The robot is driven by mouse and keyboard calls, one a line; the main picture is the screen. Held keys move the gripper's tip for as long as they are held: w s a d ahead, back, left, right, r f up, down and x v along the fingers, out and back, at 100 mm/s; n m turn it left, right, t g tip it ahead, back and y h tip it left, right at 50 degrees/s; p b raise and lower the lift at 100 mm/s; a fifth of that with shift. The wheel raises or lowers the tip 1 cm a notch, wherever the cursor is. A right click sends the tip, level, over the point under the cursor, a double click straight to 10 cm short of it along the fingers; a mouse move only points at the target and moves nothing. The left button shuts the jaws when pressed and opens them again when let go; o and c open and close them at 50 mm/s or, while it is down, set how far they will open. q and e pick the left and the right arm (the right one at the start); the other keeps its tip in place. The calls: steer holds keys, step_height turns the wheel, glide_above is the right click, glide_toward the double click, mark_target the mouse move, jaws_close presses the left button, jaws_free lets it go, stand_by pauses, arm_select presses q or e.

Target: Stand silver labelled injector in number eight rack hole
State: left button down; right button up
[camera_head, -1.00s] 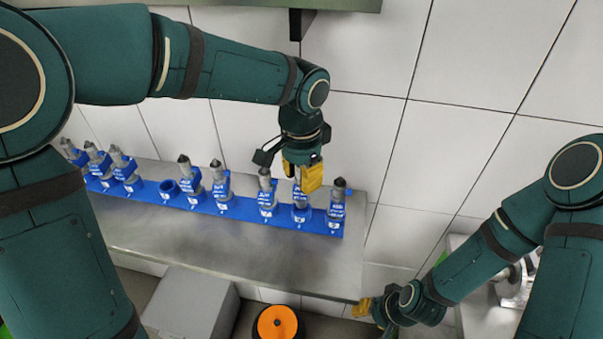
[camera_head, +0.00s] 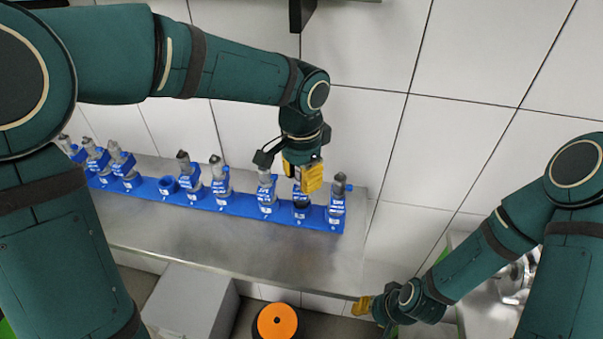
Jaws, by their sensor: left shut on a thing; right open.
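A long blue rack (camera_head: 243,207) with numbered white labels lies along the back edge of the steel bench. My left gripper (camera_head: 303,180), with yellow fingers, is shut on a grey, blue-labelled injector (camera_head: 300,194). The fingers hide most of this injector. It is roughly upright at the second rack position from the right end. A dark ring shows around its lower end; I cannot tell how deep it sits. My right gripper (camera_head: 362,305) is open and empty, low in front of the bench's right corner.
Injectors stand close on both sides of the held one, at the rack's right end (camera_head: 337,200) and to the left (camera_head: 266,192). More stand further left, beside an empty collar (camera_head: 168,186). The bench front (camera_head: 250,250) is clear. A grey box (camera_head: 190,305) and an orange-topped cylinder (camera_head: 277,322) stand below.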

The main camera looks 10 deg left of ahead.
arm_select(q)
steer(key=shift+f+b, duration=0.7)
steer(key=shift+f, duration=0.45)
stand_by(0.4)
steer(key=c, duration=0.7)
jaws_free()
steer(key=shift+r, duration=3.8)
steer(key=shift+s, duration=0.1)
